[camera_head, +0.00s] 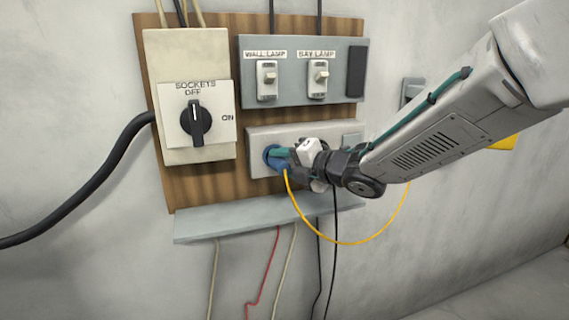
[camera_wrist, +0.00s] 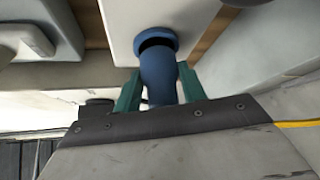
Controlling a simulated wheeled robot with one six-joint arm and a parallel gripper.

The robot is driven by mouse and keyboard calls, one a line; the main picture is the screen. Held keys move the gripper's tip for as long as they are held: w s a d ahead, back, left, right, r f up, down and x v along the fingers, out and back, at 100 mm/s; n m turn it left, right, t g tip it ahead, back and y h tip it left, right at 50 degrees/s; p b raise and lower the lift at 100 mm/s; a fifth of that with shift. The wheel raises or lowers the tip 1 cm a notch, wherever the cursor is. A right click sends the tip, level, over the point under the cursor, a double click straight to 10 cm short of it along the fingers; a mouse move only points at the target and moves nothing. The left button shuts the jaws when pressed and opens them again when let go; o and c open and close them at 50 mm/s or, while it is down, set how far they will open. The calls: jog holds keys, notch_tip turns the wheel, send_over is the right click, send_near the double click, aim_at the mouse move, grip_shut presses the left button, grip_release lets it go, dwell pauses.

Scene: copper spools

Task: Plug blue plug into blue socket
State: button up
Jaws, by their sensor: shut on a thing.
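The blue socket (camera_head: 269,154) is a round ring on the left end of the lower grey panel. In the wrist view the socket (camera_wrist: 156,41) shows a dark opening along its upper part. My gripper (camera_wrist: 160,84) has its two teal fingers closed on the sides of the blue plug (camera_wrist: 158,70). The plug's front end overlaps the lower part of the socket mouth in that view. How deep it sits, or whether it is inside, I cannot tell. In the head view the plug (camera_head: 280,164) is partly hidden by my gripper (camera_head: 281,154). A yellow cable (camera_head: 330,240) hangs from it.
The lower panel (camera_head: 262,137) is mounted on a wooden board (camera_head: 172,190). A rotary switch (camera_head: 196,122) marked SOCKETS points up to OFF. Two lamp switches (camera_head: 267,80) (camera_head: 318,78) sit above. A grey ledge (camera_head: 200,225) juts out below, with thin cables hanging.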

jog(key=shift+w+a, duration=0.15)
jog(key=shift+w, duration=0.35)
jog(key=o, duration=1)
jog(key=v, duration=0.8)
